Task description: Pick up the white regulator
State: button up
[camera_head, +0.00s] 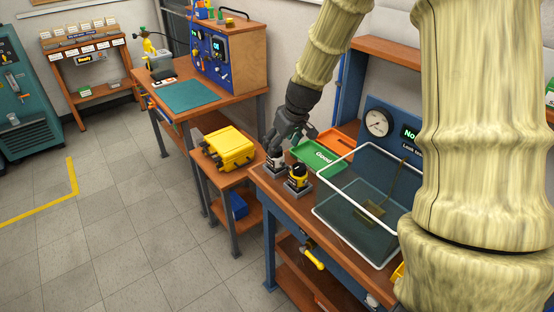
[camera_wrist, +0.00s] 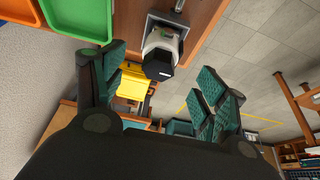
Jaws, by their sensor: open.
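The white regulator (camera_head: 275,161) has a dark top and stands in a grey holder at the left end of the workbench (camera_head: 336,231). In the wrist view the white regulator (camera_wrist: 163,42) shows its black cap towards the camera, above and between my fingers. My gripper (camera_head: 290,134) is open just above the white regulator, and it partly covers it in the head view. In the wrist view my gripper (camera_wrist: 160,85) has its fingers spread with nothing held between them. I cannot tell whether a finger touches the regulator.
A yellow regulator (camera_head: 297,177) stands close beside it. Behind are a green tray (camera_head: 318,156) marked "Good" and an orange tray (camera_head: 340,142). A clear, white-framed box (camera_head: 345,215) stands to the right. A yellow case (camera_head: 229,147) sits on a lower table at left.

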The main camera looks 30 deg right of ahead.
aim_at(278, 150)
jog(key=shift+x, duration=1.2)
jog(key=shift+w+f, duration=0.25)
jog(key=shift+f, duration=0.25)
jog(key=shift+w+p+x, duration=0.2)
jog(key=shift+p+x, duration=0.3)
jog(key=shift+x, duration=0.45)
jog(key=shift+w+p+x, duration=0.2)
jog(key=shift+p+x, duration=0.25)
jog(key=shift+x, duration=0.5)
jog(key=shift+w+f, duration=0.25)
jog(key=shift+f, duration=0.3)
jog(key=shift+c, duration=0.3)
jog(key=c, duration=1.4)
jog(key=shift+r, duration=0.1)
jog(key=shift+c, duration=0.4)
jog(key=shift+r, duration=0.1)
